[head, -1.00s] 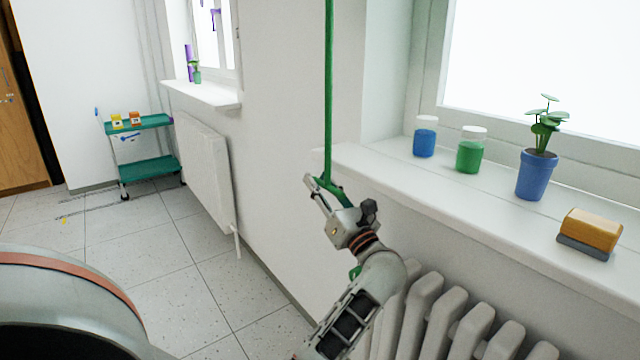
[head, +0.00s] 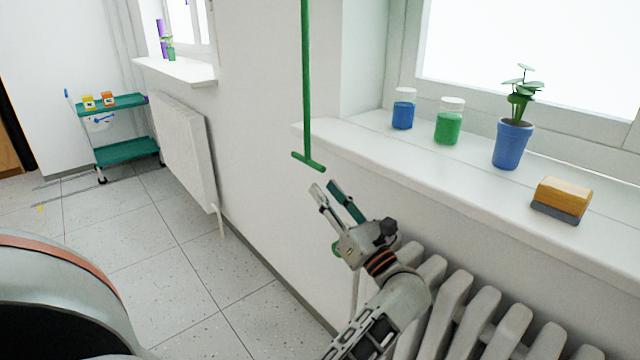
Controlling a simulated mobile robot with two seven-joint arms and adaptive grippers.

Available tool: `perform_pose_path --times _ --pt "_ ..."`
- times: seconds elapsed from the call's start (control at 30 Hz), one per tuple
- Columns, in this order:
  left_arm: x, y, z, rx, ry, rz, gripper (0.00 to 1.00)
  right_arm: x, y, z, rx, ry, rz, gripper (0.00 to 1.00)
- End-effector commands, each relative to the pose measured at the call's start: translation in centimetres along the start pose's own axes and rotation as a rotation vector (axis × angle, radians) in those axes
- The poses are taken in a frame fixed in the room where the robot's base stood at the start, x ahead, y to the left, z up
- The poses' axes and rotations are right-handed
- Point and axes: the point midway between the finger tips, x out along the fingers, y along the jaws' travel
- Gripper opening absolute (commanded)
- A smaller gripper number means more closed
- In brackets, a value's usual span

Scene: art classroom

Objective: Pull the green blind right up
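A green pull cord (head: 306,80) hangs straight down the wall at the left side of the near window. It ends in a green T-shaped handle (head: 309,161), tilted a little in the picture. A small green piece (head: 337,249) shows behind the gripper's wrist, mostly hidden. No green blind cloth shows; the visible part of the near window (head: 530,50) is bare.
The windowsill (head: 400,150) holds a blue jar (head: 403,115), a green jar (head: 448,128), a potted plant (head: 511,147) and a yellow-topped block (head: 562,196). A radiator (head: 450,300) stands below. A green trolley (head: 127,151) is at the far left, with open floor before it.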

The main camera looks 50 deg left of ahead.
Motion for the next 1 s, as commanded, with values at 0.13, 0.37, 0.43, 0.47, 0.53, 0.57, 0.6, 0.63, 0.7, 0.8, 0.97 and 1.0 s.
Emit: perform_pose_path --times 0.13,0.37,0.43,0.47,0.53,0.57,0.6,0.63,0.7,0.8,0.97,1.0 --pt "-0.2 0.0 0.0 -0.001 0.000 0.000 0.28 0.0 0.0 0.0 0.000 0.000 0.000 0.40" --pt "-0.1 0.0 -0.1 0.000 -0.004 0.001 0.18 0.0 0.0 0.1 0.001 -0.001 0.000 0.40" --pt "0.2 0.0 -0.4 0.002 -0.025 0.004 0.18 0.0 -0.1 0.3 0.005 -0.004 -0.002 0.40" --pt "0.4 0.0 -0.6 0.002 -0.039 0.006 0.18 0.0 -0.2 0.4 0.008 -0.005 -0.003 0.40" --pt "1.1 -0.1 -1.2 0.005 -0.089 0.010 0.18 0.1 -0.4 0.8 0.018 -0.008 -0.008 0.40" --pt "1.4 -0.1 -1.5 0.005 -0.114 0.011 0.18 0.1 -0.6 1.0 0.023 -0.011 -0.010 0.40" --pt "1.9 -0.1 -1.9 0.005 -0.149 0.012 0.18 0.2 -0.8 1.2 0.031 -0.013 -0.014 0.40" --pt "2.2 -0.1 -2.1 0.006 -0.176 0.013 0.18 0.2 -1.0 1.2 0.037 -0.013 -0.017 0.40" --pt "3.0 -0.1 -2.6 0.006 -0.237 0.012 0.18 0.3 -1.3 0.7 0.053 0.000 -0.022 0.40" --pt "3.9 -0.1 -3.0 0.004 -0.312 0.007 0.18 0.6 -1.4 -0.7 0.075 0.034 -0.023 0.40" --pt "4.8 -0.1 -3.2 0.002 -0.382 0.001 0.18 0.7 -1.6 -2.5 0.098 0.076 -0.027 0.40" --pt "4.9 0.0 -3.2 0.001 -0.388 0.001 0.18 0.7 -1.5 -2.8 0.099 0.082 -0.027 0.40"
